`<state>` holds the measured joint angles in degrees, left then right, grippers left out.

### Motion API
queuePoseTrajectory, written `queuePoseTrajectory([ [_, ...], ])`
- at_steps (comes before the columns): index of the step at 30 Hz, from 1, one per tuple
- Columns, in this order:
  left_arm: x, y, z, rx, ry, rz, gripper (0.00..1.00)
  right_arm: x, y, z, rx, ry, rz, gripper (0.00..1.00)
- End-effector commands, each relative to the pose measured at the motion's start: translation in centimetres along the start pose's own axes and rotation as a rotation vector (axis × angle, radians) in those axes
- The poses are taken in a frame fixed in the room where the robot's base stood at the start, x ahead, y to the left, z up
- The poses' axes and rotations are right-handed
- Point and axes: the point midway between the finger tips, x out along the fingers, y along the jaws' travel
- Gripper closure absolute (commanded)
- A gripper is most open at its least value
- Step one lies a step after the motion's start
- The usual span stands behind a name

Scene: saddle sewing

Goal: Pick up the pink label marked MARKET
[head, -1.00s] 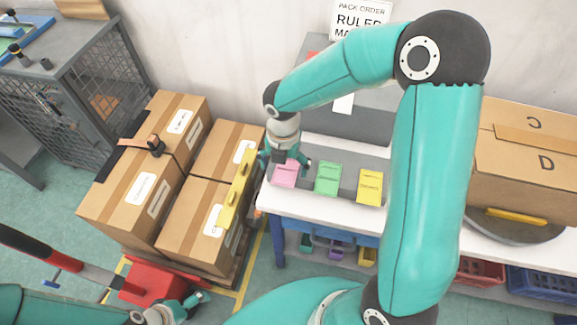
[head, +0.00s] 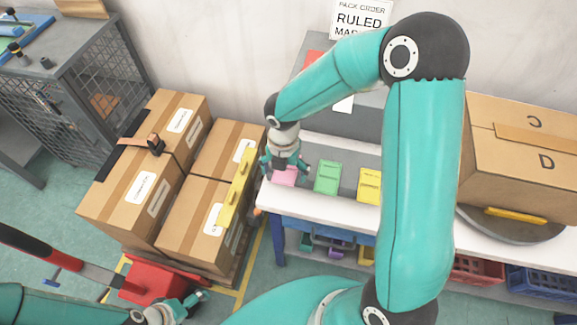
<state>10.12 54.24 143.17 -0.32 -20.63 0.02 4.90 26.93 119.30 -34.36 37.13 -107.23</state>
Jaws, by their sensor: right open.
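The pink label (head: 284,178) lies at the left end of a row of labels on the white bench. My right gripper (head: 285,168) is open right above it and covers its upper part. I cannot tell whether the fingers touch it, and its marking is not readable. A green label (head: 327,178) and a yellow label (head: 369,187) lie to its right. My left gripper (head: 182,304) is at the bottom left, near the red pallet-jack part; its jaws are too small to read.
Strapped cartons (head: 150,185) on a pallet stand left of the bench, with a yellow bar (head: 238,190) along their edge. A large carton (head: 520,160) sits at the right on a round turntable (head: 510,226). My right arm hides part of the bench.

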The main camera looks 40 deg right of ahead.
Motion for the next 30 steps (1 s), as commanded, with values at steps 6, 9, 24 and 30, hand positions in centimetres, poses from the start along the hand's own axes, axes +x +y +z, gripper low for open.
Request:
queuePoseTrajectory([
  [6, 0.01, 0.00, 0.00, 0.000, 0.000, 0.000, 0.00, 0.05, -0.03, 0.00, 0.000, 0.000, 0.000, 0.08],
  [9, 0.01, 0.00, 0.00, 0.000, 0.000, 0.000, 0.00, 0.04, -0.03, 0.00, 0.001, 0.000, 0.000, 0.13],
  [24, 0.03, -0.01, 0.00, 0.000, 0.000, 0.000, 0.00, 0.10, -0.08, -0.02, 0.002, 0.001, 0.000, 0.52],
  [30, -0.15, 0.05, 0.00, 0.000, 0.000, 0.000, 0.00, -0.23, -0.09, -0.03, 0.002, 0.001, 0.000, 0.52],
])
